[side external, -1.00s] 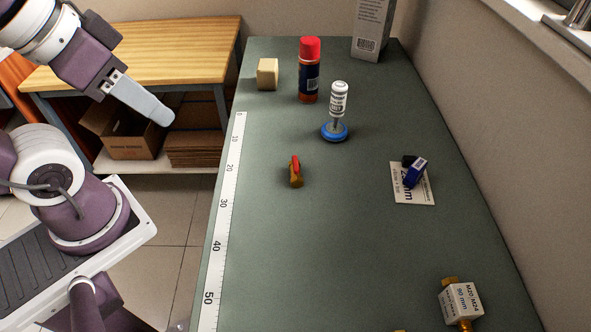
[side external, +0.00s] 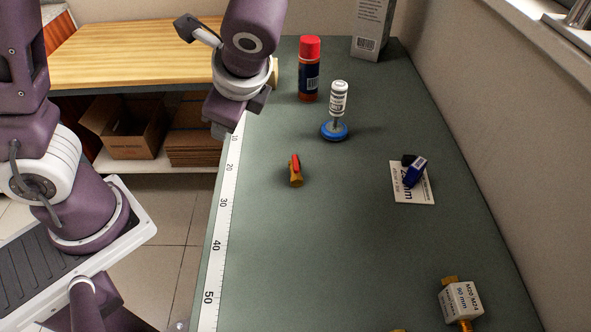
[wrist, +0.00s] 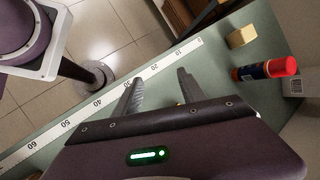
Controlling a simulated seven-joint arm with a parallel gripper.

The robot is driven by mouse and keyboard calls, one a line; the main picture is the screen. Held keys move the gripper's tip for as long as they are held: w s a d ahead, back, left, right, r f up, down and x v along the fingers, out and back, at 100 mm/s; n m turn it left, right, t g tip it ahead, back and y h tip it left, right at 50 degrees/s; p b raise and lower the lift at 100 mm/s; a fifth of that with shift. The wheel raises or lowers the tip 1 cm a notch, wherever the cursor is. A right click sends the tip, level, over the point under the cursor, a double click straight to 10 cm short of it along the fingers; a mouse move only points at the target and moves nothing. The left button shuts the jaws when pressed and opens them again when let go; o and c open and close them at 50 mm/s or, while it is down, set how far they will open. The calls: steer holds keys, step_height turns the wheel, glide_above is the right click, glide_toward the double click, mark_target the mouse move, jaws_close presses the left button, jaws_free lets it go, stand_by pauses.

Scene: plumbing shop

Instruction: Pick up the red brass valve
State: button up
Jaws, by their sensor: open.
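The red brass valve (side external: 296,172), a small brass body with a red handle, lies on the green bench top near the ruler in the side external view. My gripper (side external: 221,130) is up and to the left of the valve, over the bench's left edge, and apart from it. In the wrist view, the two fingers of my gripper (wrist: 160,76) are spread with a gap between them and hold nothing. The valve cannot be clearly made out in the wrist view, where the gripper body covers much of the bench.
A white bottle on a blue base (side external: 335,128) and a red-capped can (side external: 309,70) stand behind the valve. A cream block (wrist: 241,37) shows in the wrist view. A card with a blue item (side external: 414,174) and a boxed brass fitting (side external: 461,302) lie right. The bench centre is clear.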

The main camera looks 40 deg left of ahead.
steer(key=w+d+f+m+t+y, duration=0.3)
steer(key=w+d+f+m, duration=0.2)
steer(key=f+m, duration=0.25)
steer(key=m+t+y, duration=0.1)
steer(key=m+t, duration=0.3)
steer(key=m, duration=0.2)
glide_toward(297, 175)
steer(key=x, duration=0.4)
steer(key=shift+w+a+r, duration=0.15)
steer(key=shift+w+r, duration=0.05)
steer(key=shift+w, duration=0.05)
steer(key=shift+w+f, duration=0.15)
steer(key=shift+f, duration=0.2)
steer(key=x, duration=0.6)
steer(key=shift+w+a+r, duration=0.1)
steer(key=shift+a, duration=0.4)
jaws_close()
